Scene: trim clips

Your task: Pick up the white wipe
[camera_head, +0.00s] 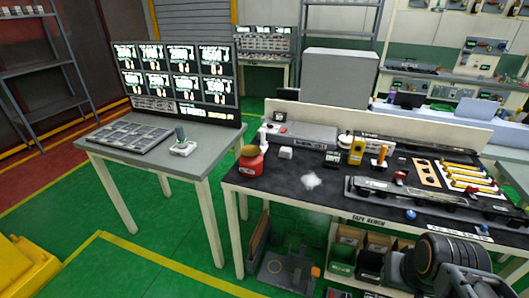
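The white wipe (311,181) is a small crumpled white piece lying on the dark top of the workbench (289,196), a little left of the bench's middle. Nothing covers it and nothing touches it from above. A dark rounded part of my arm shows at the lower right, in front of the bench. My gripper's fingers cannot be made out.
A red jar (251,166) stands left of the wipe, and a small white block (286,153) lies behind it. A yellow device (357,151) stands behind and right. A long dark trim bar (430,200) lies right. A grey table (200,142) stands left.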

